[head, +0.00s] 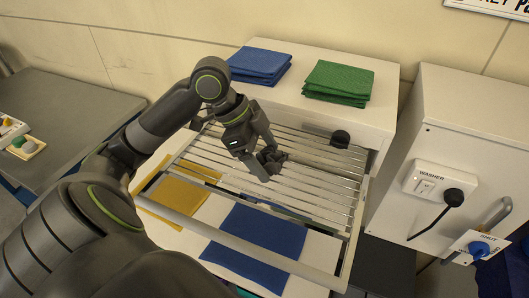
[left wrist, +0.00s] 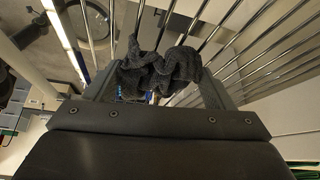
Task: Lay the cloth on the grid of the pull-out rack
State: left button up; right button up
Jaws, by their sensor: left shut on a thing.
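My left gripper (head: 263,164) is over the middle of the pull-out rack's grid, pointing down. It is shut on a crumpled dark grey cloth (head: 272,157). In the left wrist view the bunched cloth (left wrist: 160,70) sits between the two fingers, with the metal bars (left wrist: 262,50) beyond it. The rack (head: 318,184) is drawn out of the white cabinet and has thin parallel bars in a pale frame. I cannot tell whether the cloth touches the bars. My left arm hides part of the rack's left side. My right gripper is not in view.
Folded blue cloths (head: 259,64) and green cloths (head: 338,82) lie on the cabinet top (head: 300,54). A yellow cloth (head: 178,196) and a blue cloth (head: 258,246) lie below the rack. A white washer unit (head: 470,120) stands right. A grey table (head: 70,110) stands left.

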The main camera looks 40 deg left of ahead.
pick_arm(q)
jog(key=o, duration=0.5)
jog(key=shift+f, duration=0.1)
jog(key=o, duration=0.5)
jog(key=shift+c, duration=0.2)
jog(key=shift+r, duration=0.2)
jog(key=b+v, duration=0.1)
jog(key=v, duration=1.1)
jog(key=shift+b, duration=0.3)
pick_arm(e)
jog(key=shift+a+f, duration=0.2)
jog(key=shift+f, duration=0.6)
